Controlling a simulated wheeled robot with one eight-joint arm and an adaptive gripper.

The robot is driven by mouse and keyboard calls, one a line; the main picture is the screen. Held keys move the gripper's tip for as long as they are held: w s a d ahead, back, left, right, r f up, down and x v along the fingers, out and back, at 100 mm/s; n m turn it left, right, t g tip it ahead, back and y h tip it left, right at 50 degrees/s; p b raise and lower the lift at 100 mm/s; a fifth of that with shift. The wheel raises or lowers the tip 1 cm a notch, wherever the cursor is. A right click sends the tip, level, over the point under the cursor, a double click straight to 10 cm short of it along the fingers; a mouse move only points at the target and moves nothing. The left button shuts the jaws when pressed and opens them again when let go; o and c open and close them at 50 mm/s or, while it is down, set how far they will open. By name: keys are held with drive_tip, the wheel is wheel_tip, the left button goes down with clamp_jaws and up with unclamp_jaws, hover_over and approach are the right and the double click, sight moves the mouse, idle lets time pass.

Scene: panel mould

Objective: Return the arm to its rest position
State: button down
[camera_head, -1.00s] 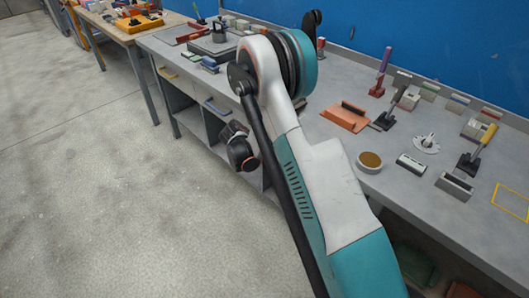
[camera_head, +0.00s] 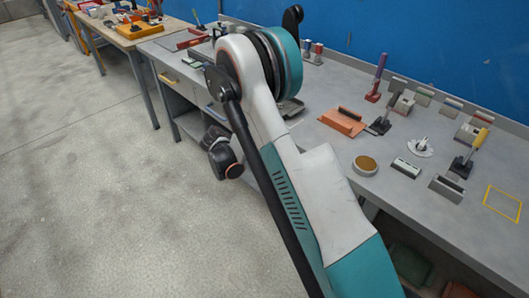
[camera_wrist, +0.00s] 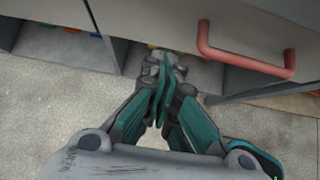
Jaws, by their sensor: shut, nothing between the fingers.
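My gripper (camera_wrist: 162,92) shows in the wrist view with its teal fingers together and nothing between them. It points down at the front of the bench, near a grey drawer front with a red handle (camera_wrist: 245,62). In the head view my white and teal arm stands folded over the front edge of the grey workbench (camera_head: 440,212). A dark wrist part hangs in front of the bench, left of the arm; the fingertips are hidden in that view.
The bench carries an orange block (camera_head: 343,121), a round tin (camera_head: 365,165), a white disc (camera_head: 420,147) and a yellow-handled tool (camera_head: 472,150). A wooden table (camera_head: 125,35) stands at the far left. The concrete floor (camera_head: 90,190) to the left is clear.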

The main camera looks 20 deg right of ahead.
drive_tip(key=s+a+r+m+t+y, duration=0.1)
drive_tip(key=s+a+r+m, duration=0.2)
drive_tip(key=r, duration=0.5)
drive_tip(key=s+r+m+y+p, duration=0.1)
drive_tip(key=s+r+m+y, duration=0.15)
drive_tip(key=s+r, duration=0.4)
drive_tip(key=s+a+r+m+t+y, duration=0.1)
drive_tip(key=s+a+r+m, duration=0.2)
drive_tip(key=r, duration=0.6)
drive_tip(key=s+a+r+m+t+y, duration=0.1)
drive_tip(key=s+a+r+m+y, duration=0.1)
drive_tip(key=s+m, duration=0.4)
drive_tip(key=s+a+r+m+t+y, duration=0.1)
drive_tip(key=s+r+m, duration=0.3)
drive_tip(key=s, duration=1)
drive_tip(key=shift+s+a+m+y, duration=0.35)
drive_tip(key=shift+a+m+y, duration=0.1)
drive_tip(key=shift+m, duration=1.3)
